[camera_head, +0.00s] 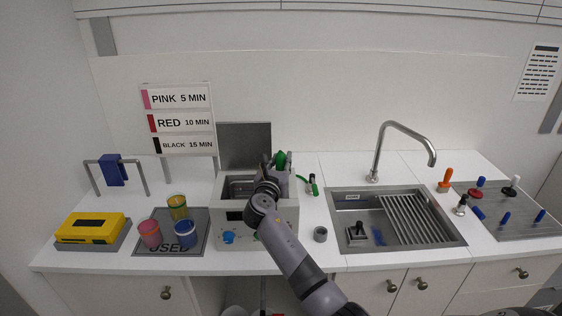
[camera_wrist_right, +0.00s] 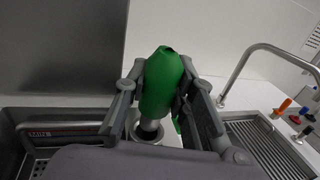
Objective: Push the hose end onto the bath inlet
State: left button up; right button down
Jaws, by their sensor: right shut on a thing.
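The green hose end (camera_head: 281,158) is held upright over the back right corner of the grey water bath (camera_head: 231,214). My right gripper (camera_head: 270,162) is shut on it. In the wrist view the hose end (camera_wrist_right: 163,85) sits between both fingers of my right gripper (camera_wrist_right: 160,95). Directly below it is the metal bath inlet (camera_wrist_right: 149,131), a short upright stub on a round base. The hose end's lower edge meets or overlaps the stub's top in this view; I cannot tell whether it is pushed on. My left gripper is not in view.
More green hose (camera_head: 305,184) lies right of the bath, near a small tap (camera_head: 313,187). Coloured jars (camera_head: 150,233) stand on a dark mat at left, beside a yellow box (camera_head: 90,227). A grey ring (camera_head: 320,234) lies before the sink (camera_head: 345,247). The bath's raised lid (camera_head: 245,143) stands behind.

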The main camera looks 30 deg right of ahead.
jog(key=shift+f+b, duration=0.7)
jog(key=shift+f, duration=0.7)
jog(key=c, duration=1.3)
grip_release()
jog(key=shift+a, duration=0.1)
jog(key=v, duration=1.2)
jog(key=shift+s, duration=0.15)
